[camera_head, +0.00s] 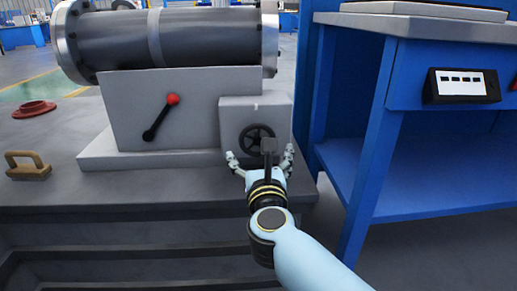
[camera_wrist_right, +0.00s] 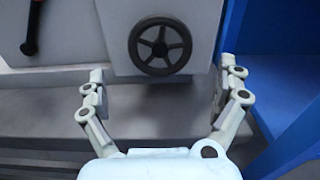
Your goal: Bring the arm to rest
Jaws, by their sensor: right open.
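My right gripper (camera_head: 260,162) is open and empty in front of the grey machine's small box. In the right wrist view its two fingers (camera_wrist_right: 160,85) stand wide apart, with nothing between them. A black handwheel (camera_head: 257,139) on that box lies just beyond the fingertips; it also shows in the right wrist view (camera_wrist_right: 160,46). From these views I cannot tell the exact gap to it. My right arm (camera_head: 300,258) reaches in from the bottom right. My left gripper is not in view.
The grey machine (camera_head: 190,105) carries a flanged cylinder (camera_head: 170,38) and a red-knobbed lever (camera_head: 161,117). A wooden-coloured handle block (camera_head: 27,165) and a red flanged disc (camera_head: 34,109) are at left. A blue bench (camera_head: 440,182) stands close on the right.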

